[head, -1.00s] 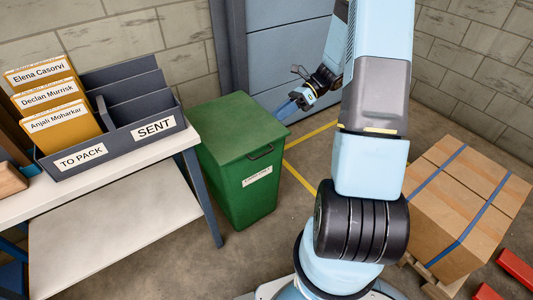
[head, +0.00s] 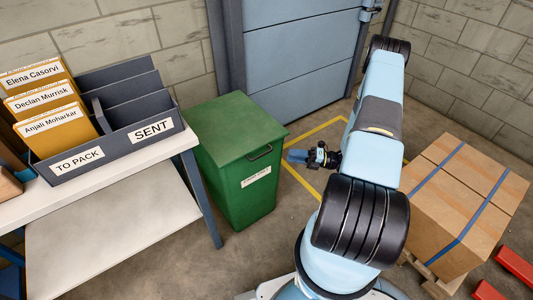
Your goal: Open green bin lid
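The green bin (head: 236,190) stands on the floor right of the table. Its flat green lid (head: 229,127) lies shut on top. A dark handle (head: 261,153) shows at the lid's front edge, above a white label on the bin's front. My gripper (head: 292,156) is to the right of the bin, at about the height of the handle in the picture, pointing left. It appears apart from the bin and holds nothing that I can see. Its fingers are too small and dark to tell whether they are open or shut.
A white table (head: 110,215) with a grey sorter (head: 115,140) holding yellow folders stands at the left. Strapped cardboard boxes (head: 465,200) sit on a pallet at the right. A blue-grey door (head: 300,60) is behind. Floor with yellow lines lies around the bin's right side.

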